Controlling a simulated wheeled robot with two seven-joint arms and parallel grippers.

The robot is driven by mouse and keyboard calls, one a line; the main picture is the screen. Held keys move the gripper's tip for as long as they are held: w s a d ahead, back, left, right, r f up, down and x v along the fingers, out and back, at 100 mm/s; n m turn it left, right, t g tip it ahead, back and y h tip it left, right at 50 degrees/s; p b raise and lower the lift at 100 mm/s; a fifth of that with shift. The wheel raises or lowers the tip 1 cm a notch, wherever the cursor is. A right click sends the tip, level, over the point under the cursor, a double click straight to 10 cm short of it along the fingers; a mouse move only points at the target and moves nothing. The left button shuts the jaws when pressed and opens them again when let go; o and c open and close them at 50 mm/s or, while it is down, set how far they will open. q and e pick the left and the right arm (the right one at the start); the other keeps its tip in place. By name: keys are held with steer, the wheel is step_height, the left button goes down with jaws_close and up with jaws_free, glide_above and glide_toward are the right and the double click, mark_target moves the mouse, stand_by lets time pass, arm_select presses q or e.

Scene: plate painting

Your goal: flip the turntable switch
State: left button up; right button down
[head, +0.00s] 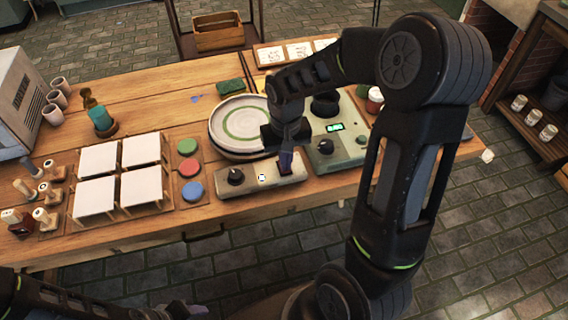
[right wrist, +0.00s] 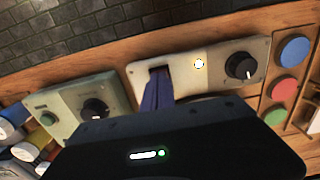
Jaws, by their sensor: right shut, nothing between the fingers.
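The turntable's control box (head: 262,178) is a pale beige panel at the table's front edge, with a black knob (head: 236,176) and a small white round mark. A dark switch slot shows at its right end, mostly covered by my right gripper (head: 286,160). In the right wrist view the shut purple fingers (right wrist: 158,92) reach the dark slot (right wrist: 160,72) on the box (right wrist: 198,72); I cannot tell whether they touch the switch. The turntable (head: 222,132) holds a white plate with a green ring behind the box. Part of my left arm shows at the lower left; its gripper fingers are unclear.
A green-grey device (head: 340,150) with a lit display stands right of the box. Red, green and blue paint pots (head: 190,168) and white square tiles (head: 98,158) lie to the left. Stamps (head: 40,215) stand at the far left. A green sponge (head: 230,87) lies behind.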

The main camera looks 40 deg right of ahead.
steer(key=shift+f, duration=0.2)
steer(key=shift+r, duration=0.2)
steer(key=shift+r+p, duration=2.55)
steer(key=shift+r, duration=0.8)
